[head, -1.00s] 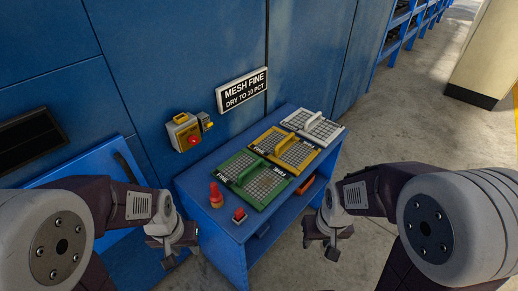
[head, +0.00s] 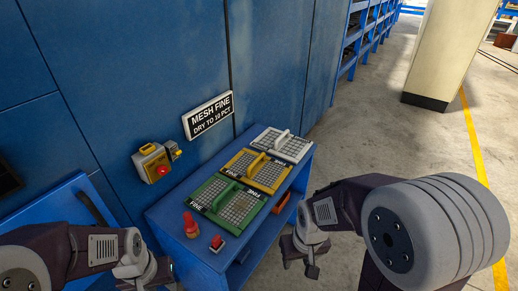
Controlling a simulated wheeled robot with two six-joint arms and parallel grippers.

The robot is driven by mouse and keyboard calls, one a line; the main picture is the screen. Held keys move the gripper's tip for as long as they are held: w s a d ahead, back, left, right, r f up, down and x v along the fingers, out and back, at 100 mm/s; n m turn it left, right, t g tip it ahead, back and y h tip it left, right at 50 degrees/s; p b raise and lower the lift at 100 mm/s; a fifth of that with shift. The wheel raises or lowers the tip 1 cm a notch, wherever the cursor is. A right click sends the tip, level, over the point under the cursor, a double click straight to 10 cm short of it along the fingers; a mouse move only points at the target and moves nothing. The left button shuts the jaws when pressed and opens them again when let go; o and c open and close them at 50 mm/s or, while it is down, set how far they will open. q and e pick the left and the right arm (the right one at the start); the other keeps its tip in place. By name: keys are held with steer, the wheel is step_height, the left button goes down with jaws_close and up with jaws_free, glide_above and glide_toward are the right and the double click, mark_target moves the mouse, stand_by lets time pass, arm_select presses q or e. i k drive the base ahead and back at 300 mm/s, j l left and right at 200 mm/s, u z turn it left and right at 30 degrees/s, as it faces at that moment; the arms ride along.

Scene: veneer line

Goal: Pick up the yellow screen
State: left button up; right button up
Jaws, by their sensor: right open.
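The yellow screen (head: 269,177) is a framed mesh panel with a raised handle. It lies on the blue table (head: 170,213) between the green screen (head: 216,206) and the white screen (head: 296,149). My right gripper (head: 300,268) is open and empty, to the right of the table's front and well apart from the yellow screen. My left gripper (head: 150,283) is at the bottom edge, left of the table front; its fingers are partly cut off, so its opening cannot be read.
Floor to the right is clear.

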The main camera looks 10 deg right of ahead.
mark_target(264, 174)
steer(key=u, duration=3.75)
steer(key=k+j+z, duration=0.1)
steer(key=k+z, duration=0.2)
steer(key=k, duration=0.4)
steer(key=k+l+z, duration=0.15)
steer(key=l, duration=0.2)
steer(key=k+l+z, duration=0.1)
steer(key=k+l, duration=0.15)
steer(key=k+l+z, duration=0.15)
steer(key=l, duration=0.3)
steer(key=k+l+z, duration=0.15)
steer(key=l, duration=0.25)
steer(key=k+l+z, duration=0.1)
steer(key=l, duration=0.3)
steer(key=k, duration=0.1)
